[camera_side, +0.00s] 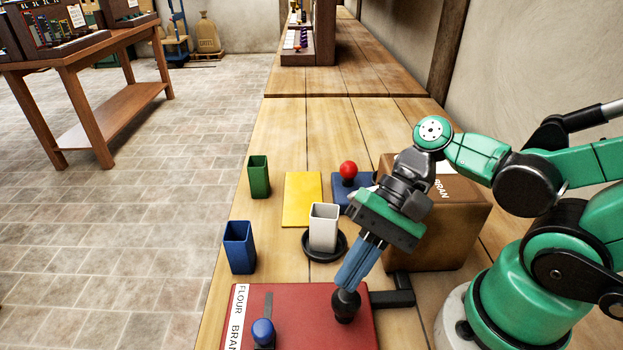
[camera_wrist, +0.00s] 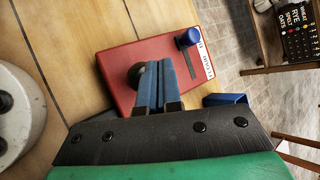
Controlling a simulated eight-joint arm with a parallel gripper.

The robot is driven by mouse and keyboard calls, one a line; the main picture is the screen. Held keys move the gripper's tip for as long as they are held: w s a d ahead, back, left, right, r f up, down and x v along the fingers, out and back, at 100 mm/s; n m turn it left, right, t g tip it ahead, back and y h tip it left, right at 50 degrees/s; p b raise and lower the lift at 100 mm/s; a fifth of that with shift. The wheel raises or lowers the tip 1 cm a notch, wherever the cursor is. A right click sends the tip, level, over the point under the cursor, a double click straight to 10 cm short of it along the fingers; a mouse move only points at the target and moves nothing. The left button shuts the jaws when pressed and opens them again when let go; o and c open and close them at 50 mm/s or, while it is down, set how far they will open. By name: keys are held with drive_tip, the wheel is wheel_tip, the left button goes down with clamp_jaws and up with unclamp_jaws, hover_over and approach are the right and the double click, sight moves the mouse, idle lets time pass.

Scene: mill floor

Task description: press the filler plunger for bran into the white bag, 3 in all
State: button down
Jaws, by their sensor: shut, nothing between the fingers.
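The white bag (camera_side: 323,229) stands upright and open on a black round dish (camera_side: 342,250); its inside cannot be made out. A red filler box (camera_side: 305,300) carries a FLOUR/BRAN label strip and a slot with a blue knob (camera_side: 263,331), which sits at the BRAN end. It also shows in the wrist view (camera_wrist: 187,38). A black round plunger knob (camera_side: 345,306) stands on the box's right side. My gripper (camera_side: 347,284) is shut and empty, pointing down with its blue fingertips right at the knob's top. In the wrist view the knob (camera_wrist: 134,76) is partly behind the fingers; contact is unclear.
A brown BRAN carton (camera_side: 455,225) stands close behind my gripper.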

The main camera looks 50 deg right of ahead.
drive_tip(key=shift+f, duration=0.45)
drive_tip(key=shift+s+f, duration=0.1)
drive_tip(key=shift+f, duration=0.9)
idle(1.1)
drive_tip(key=shift+r, duration=2.5)
